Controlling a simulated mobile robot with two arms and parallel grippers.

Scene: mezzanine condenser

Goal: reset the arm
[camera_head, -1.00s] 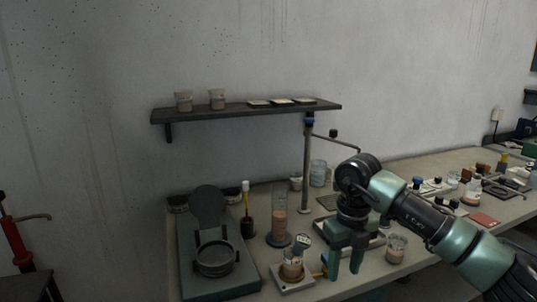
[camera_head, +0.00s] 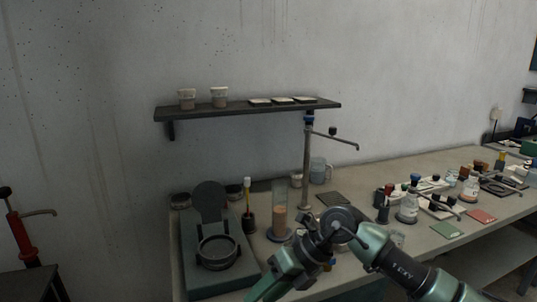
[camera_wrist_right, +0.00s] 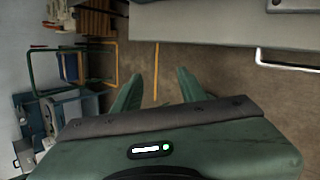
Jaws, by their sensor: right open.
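My right arm comes in from the right in the head view, with its wrist in front of the bench. My right gripper (camera_head: 268,287) points down and left at the bottom edge of that view, over the bench's front edge. In the right wrist view the gripper (camera_wrist_right: 158,88) has its two green fingers apart with nothing between them, only the brown floor behind. My left gripper does not show.
The bench (camera_head: 440,170) holds a round-lidded device (camera_head: 215,250), a tall cylinder (camera_head: 280,215), a metal stand (camera_head: 306,165) and several bottles at the right. A wall shelf (camera_head: 240,110) carries jars and flat dishes. The wrist view shows open floor (camera_wrist_right: 215,75) and a green-framed rack (camera_wrist_right: 75,65).

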